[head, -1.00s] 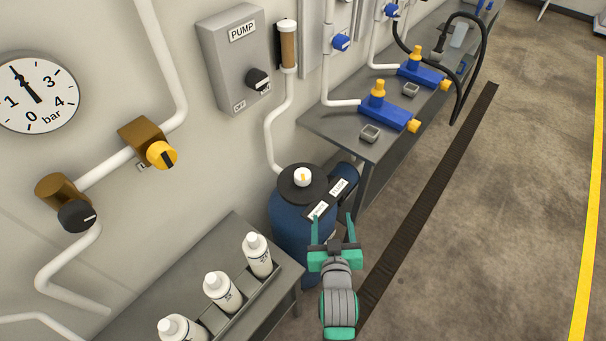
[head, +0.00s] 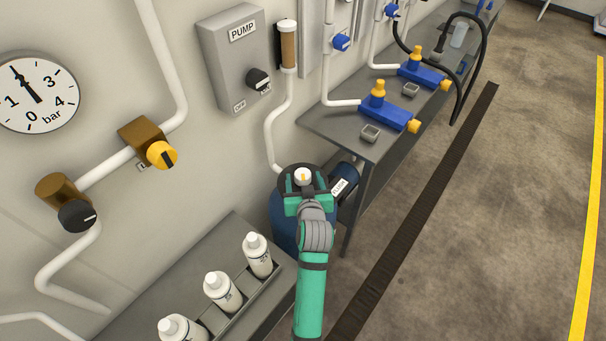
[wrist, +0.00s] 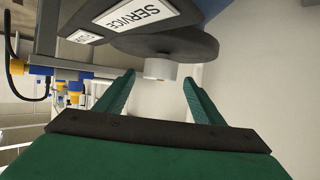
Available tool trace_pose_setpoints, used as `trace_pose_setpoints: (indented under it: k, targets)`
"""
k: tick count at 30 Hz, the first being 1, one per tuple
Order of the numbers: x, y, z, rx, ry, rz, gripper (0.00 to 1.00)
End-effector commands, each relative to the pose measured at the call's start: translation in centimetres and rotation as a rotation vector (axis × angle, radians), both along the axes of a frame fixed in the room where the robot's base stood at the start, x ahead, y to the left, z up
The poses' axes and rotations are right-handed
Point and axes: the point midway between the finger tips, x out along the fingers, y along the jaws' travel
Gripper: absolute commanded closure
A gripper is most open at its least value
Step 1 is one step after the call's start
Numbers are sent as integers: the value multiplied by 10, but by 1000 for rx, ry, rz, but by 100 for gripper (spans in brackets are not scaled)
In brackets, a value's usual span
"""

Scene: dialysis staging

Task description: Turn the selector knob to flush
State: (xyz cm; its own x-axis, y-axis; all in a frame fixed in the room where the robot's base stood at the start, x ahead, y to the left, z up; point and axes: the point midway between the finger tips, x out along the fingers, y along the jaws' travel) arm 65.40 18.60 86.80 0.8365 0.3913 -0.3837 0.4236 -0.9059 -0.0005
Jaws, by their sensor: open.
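The selector knob (head: 303,175) is a small white knob with an orange mark, on the black round top of a blue tank (head: 287,215). A FLUSH label (head: 340,187) shows to its right in the head view; my gripper hides the other label there. My gripper (head: 304,183) is open, with its green fingers one on each side of the knob in the picture. In the wrist view the white knob (wrist: 160,70) appears between the open fingertips, seemingly just beyond them. A SERVICE label (wrist: 138,13) shows there beside the black top (wrist: 165,44).
A grey bench (head: 360,150) with blue fittings stands to the right behind the tank. A low table (head: 165,285) with several white bottles is at the front left. A wall pump box (head: 238,60) and pipes are behind. The floor at right is clear.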

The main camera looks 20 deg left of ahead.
Motion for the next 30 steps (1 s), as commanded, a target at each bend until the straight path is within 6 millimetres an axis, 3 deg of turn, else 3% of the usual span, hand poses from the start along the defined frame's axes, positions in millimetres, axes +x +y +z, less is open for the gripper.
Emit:
trace_pose_setpoints:
  k: [8,20,25,30]
  targets:
    - [25,12,-11,1,0,0,38]
    - [29,14,-13,0,-1,0,38]
    - [29,14,-13,0,-1,0,76]
    - [29,14,-13,1,-1,1,79]
